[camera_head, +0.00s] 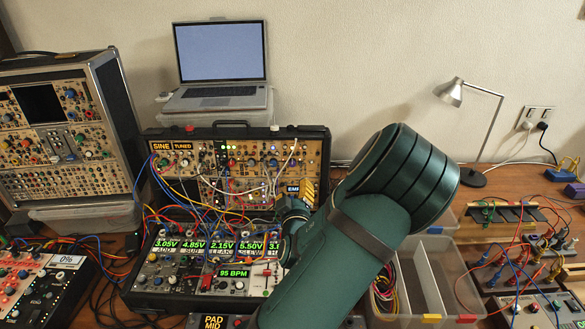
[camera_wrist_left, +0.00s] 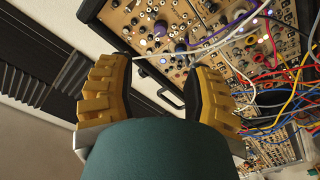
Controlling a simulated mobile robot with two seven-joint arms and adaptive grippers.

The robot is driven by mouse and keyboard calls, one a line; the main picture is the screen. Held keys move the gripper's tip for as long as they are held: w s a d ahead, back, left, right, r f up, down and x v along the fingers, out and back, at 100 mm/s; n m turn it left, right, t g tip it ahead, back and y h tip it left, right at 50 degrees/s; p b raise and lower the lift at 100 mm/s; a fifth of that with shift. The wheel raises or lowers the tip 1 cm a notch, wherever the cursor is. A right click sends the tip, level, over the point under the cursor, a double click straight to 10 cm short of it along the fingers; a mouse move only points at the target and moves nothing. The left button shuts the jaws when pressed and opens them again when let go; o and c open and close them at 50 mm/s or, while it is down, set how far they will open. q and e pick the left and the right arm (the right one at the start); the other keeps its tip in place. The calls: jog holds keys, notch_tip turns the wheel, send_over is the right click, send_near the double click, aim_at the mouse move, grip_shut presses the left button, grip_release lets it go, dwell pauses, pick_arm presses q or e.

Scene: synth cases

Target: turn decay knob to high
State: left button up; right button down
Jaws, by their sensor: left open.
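My left gripper (camera_wrist_left: 160,78) is open in the left wrist view, with its two yellow ribbed fingers apart. Nothing is held between them; a white cable crosses the view beyond the fingertips. Past them is a tan synth panel with a purple knob (camera_wrist_left: 160,28) and other small knobs. I cannot read a decay label or tell which knob is the decay knob. My right gripper is not in view.
A lower module case (camera_head: 160,285) with green voltage displays stands in front, crossed by many patch cables. A laptop (camera_head: 220,65) stands behind. A tall synth case (camera_head: 60,125) is at left. At right are a divided clear bin (camera_head: 440,250) and a lamp (camera_head: 480,130).

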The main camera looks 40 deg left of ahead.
aim_at(293, 165)
pick_arm(q)
jog(key=x, duration=1.2)
jog(key=shift+w+a, duration=0.15)
jog(key=shift+w, duration=0.05)
grip_shut()
